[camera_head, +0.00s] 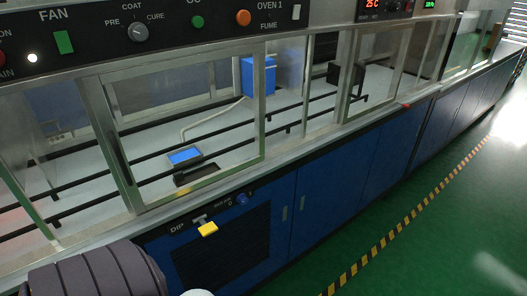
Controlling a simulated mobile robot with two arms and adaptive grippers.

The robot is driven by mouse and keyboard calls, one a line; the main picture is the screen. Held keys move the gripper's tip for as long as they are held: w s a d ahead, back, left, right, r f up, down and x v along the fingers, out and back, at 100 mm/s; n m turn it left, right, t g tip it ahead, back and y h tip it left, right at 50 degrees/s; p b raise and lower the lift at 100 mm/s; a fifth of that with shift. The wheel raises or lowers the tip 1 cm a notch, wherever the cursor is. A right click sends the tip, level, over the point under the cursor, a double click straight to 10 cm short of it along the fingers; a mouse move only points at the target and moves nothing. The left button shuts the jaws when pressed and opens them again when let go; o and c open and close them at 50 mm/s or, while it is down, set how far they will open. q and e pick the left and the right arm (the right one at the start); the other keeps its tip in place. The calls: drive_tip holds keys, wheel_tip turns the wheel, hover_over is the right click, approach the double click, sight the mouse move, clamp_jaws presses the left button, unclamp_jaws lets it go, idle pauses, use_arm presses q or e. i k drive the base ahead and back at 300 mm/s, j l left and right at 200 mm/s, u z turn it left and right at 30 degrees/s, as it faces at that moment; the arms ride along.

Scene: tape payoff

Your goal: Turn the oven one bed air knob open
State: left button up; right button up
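I cannot tell for sure which control is the oven one bed air knob. The label OVEN 1 (270,5) stands on the upper dark panel beside an orange button (243,18). A small round blue knob (242,199) sits on the lower front, with lettering too small to read. A yellow handle (208,229) is left of it, near the label DIP (177,228). A grey selector knob (138,32) on the upper panel is marked PRE, COAT and CURE. Neither of my grippers shows.
Glass windows in metal frames (265,100) line the machine above blue cabinet doors (327,200). A blue box (258,76) and dark rails are behind the glass. The green floor (430,245) at right is open, with a yellow-black stripe (400,226).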

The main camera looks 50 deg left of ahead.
sight(242, 199)
drive_tip(key=i+u, duration=0.4)
drive_tip(key=i+l+u, duration=0.2)
drive_tip(key=u, duration=0.15)
drive_tip(key=i+l+u, duration=0.4)
drive_tip(key=k+j, duration=0.05)
drive_tip(key=j, duration=0.1)
